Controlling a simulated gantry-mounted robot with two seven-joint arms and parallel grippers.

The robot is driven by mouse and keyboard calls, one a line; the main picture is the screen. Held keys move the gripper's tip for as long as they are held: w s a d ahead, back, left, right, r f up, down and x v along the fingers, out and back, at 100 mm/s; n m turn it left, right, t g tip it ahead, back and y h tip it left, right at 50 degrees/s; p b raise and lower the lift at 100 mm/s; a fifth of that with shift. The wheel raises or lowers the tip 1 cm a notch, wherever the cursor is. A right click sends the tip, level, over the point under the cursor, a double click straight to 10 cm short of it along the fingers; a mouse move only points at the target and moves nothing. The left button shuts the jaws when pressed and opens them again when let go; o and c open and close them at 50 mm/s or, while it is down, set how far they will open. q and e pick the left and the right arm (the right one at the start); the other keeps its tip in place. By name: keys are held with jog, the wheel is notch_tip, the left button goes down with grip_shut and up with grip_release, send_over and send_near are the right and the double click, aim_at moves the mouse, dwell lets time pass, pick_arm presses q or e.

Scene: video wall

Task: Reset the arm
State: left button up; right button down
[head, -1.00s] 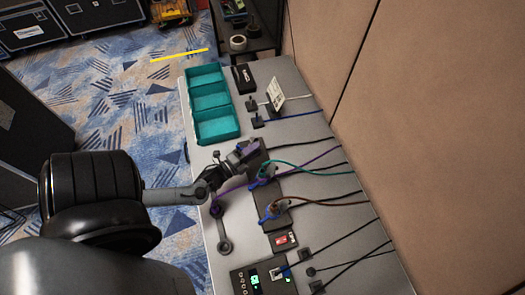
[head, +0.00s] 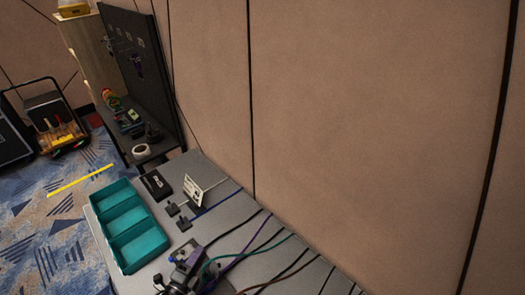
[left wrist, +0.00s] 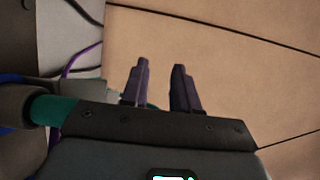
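My left gripper (head: 185,262) shows at the bottom of the head view, above the grey bench (head: 222,215) and beside the cables. In the left wrist view its two dark purple fingers (left wrist: 162,85) stand apart with nothing visible between them. The tan wall lies behind them. Most of my left arm is cut off below the head view. My right gripper is in neither view.
A teal three-compartment bin (head: 138,243) sits on the bench left of the gripper. A black case (head: 156,185) and a small white card (head: 193,190) stand behind. Several cables run toward the tan wall (head: 350,120). A dark shelf (head: 145,115) stands at the back.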

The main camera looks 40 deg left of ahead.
pick_arm(q)
jog(key=w+d+r+n+g+h, duration=0.1)
jog(key=d+r+n+g, duration=0.25)
jog(key=d, duration=0.45)
jog(key=w+d+r+n+g+h, duration=0.2)
jog(key=d+r+n, duration=0.1)
jog(key=d+n, duration=0.3)
jog(key=s+d+n+g+h, duration=0.1)
jog(key=s+d+n+g, duration=0.1)
jog(key=s+d+g, duration=0.3)
jog(key=s+d+n+g, duration=0.1)
jog(key=s+g, duration=0.2)
jog(key=s, duration=0.4)
notch_tip(320, 180, up, 20)
jog(key=p, duration=2)
jog(key=shift+s+r+n+g, duration=0.25)
jog(key=shift+n+g, duration=0.1)
jog(key=shift+n, duration=0.1)
